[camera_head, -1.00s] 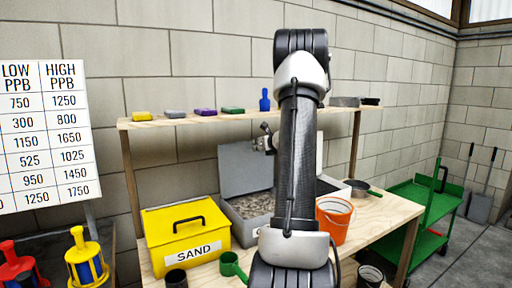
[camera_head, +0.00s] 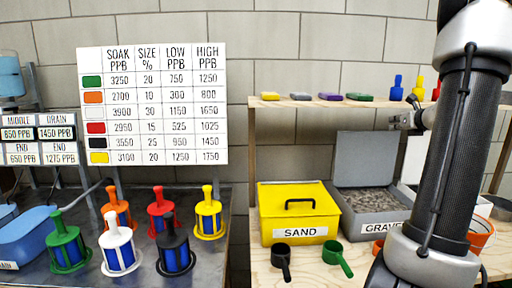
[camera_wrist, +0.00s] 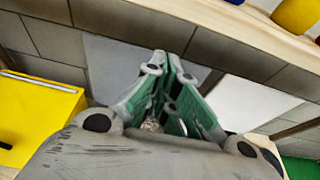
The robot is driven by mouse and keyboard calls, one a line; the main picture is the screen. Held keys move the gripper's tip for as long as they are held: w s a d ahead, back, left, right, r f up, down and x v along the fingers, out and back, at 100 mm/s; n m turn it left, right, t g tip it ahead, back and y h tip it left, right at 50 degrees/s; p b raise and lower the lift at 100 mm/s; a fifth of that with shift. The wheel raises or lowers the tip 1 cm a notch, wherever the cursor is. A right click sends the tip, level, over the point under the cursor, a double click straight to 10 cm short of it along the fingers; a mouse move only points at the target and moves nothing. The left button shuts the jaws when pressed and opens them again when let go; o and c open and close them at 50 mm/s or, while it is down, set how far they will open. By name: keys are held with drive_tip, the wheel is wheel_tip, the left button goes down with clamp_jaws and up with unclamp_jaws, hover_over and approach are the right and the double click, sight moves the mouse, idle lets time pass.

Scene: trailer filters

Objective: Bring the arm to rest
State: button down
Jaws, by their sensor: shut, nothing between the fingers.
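My gripper (camera_wrist: 168,62) is shut and empty in the wrist view, its green-lined fingers meeting at the tips. In the head view only a small grey part of my gripper (camera_head: 404,121) shows left of my arm, in front of the shelf's lower side and near the open lid of the gravel box (camera_head: 378,212). My arm stands upright at the right of the head view and hides part of the bench and shelf. The gripper appears clear of the boxes, though its exact distance from the shelf cannot be told.
A yellow sand box (camera_head: 297,232), a black scoop (camera_head: 281,258) and a green scoop (camera_head: 337,260) are on the bench. A wooden shelf (camera_head: 300,102) holds colored blocks and bottles. Several colored filters, including a green one (camera_head: 67,245), stand left below a number board (camera_head: 152,103).

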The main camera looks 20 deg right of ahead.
drive_tip(key=s+a+f+n+g+y, duration=0.3)
drive_tip(key=s+a+f+n, duration=0.25)
drive_tip(key=a+n, duration=0.3)
drive_tip(key=s+a+f+n+g+y, duration=0.2)
drive_tip(key=s+a+f+n+g, duration=0.15)
drive_tip(key=s+a+n, duration=0.55)
drive_tip(key=s+a+r+n+g+h, duration=0.1)
drive_tip(key=s+a+r+n+g, duration=0.2)
drive_tip(key=s+a+n, duration=1)
drive_tip(key=a+n, duration=0.5)
drive_tip(key=n, duration=0.3)
drive_tip(key=shift+s+h, duration=0.15)
drive_tip(key=shift+h, duration=0.25)
